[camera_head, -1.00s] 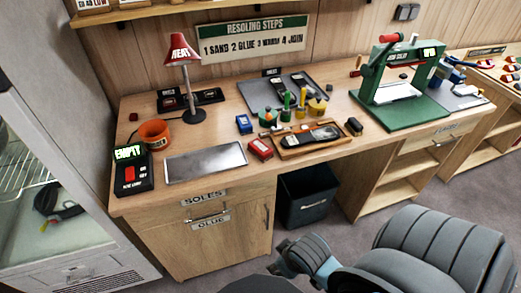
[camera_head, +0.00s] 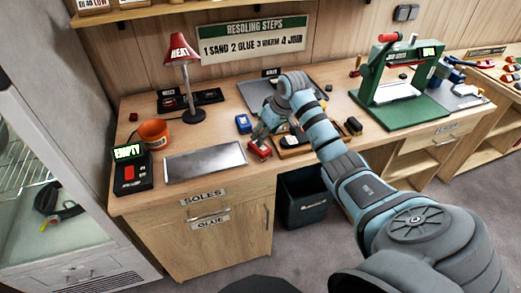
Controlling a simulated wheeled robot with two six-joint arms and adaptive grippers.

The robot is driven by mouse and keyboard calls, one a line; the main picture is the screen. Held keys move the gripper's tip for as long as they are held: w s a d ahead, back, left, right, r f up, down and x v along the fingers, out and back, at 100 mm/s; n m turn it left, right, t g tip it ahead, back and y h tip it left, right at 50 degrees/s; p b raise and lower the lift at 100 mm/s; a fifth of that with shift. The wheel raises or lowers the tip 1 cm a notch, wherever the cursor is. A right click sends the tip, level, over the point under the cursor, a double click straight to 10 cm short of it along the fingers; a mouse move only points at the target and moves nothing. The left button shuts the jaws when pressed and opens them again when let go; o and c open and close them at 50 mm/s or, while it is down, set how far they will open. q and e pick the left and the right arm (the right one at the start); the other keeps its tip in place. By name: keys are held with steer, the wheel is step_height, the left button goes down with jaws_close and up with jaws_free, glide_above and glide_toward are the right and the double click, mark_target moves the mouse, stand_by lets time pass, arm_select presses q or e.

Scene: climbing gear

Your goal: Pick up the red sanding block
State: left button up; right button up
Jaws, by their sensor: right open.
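The red sanding block (camera_head: 260,151) lies on the wooden workbench, just right of the grey metal plate and left of the wooden tray. My right arm reaches in from the lower right across the bench. My right gripper (camera_head: 257,139) points down at the block from its far side, with its fingers open close around or just above it. I cannot tell whether they touch it. The gripper and forearm hide much of the wooden tray (camera_head: 283,154) and the things on it. My left gripper is not in view.
The metal plate (camera_head: 205,162), orange pot (camera_head: 154,133) and red lamp (camera_head: 181,50) are to the left. A green press (camera_head: 400,85) stands at the right. A dark bin (camera_head: 302,200) is under the bench.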

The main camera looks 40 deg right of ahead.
steer(key=b+x, duration=0.1)
steer(key=x, duration=0.7)
steer(key=shift+f, duration=0.3)
steer(key=shift+d, duration=0.1)
steer(key=c, duration=1)
steer(key=shift+o, duration=0.2)
step_height(320, 180, up, 20)
steer(key=p, duration=0.1)
